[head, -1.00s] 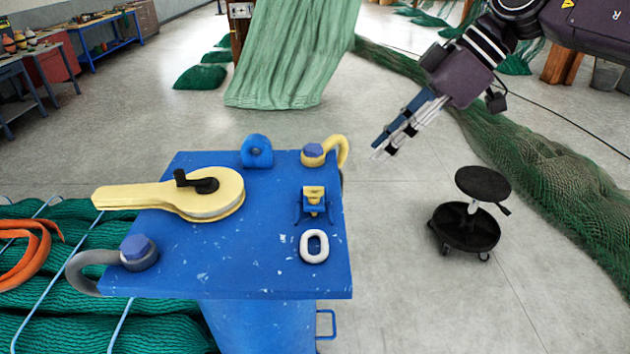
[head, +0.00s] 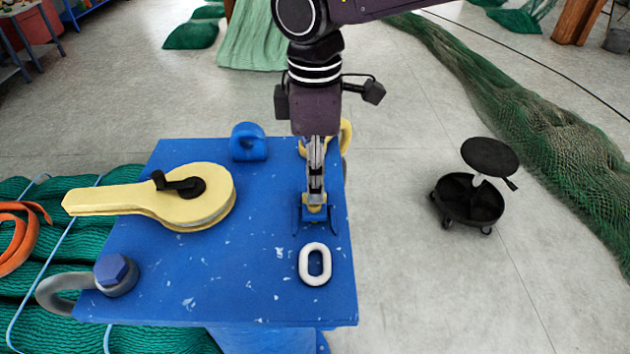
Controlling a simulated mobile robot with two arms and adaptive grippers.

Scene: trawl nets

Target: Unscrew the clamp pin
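A small blue clamp (head: 332,216) with a yellow part (head: 315,214) stands on the right side of the blue table top (head: 230,270). I take the yellow part as the clamp pin, but its upper end is hidden behind my fingers. My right gripper (head: 315,196) points down onto it from above, fingertips at or just over the yellow part. The fingers look close together and seen edge-on, so whether they grip it is unclear. My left gripper is not in view.
On the table are a white oval link (head: 315,264), a yellow block with black handle (head: 150,197), a blue lug (head: 249,143), a grey shackle (head: 58,292) and a partly hidden yellow shackle (head: 346,136). A black stool (head: 470,198) stands on the floor at right.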

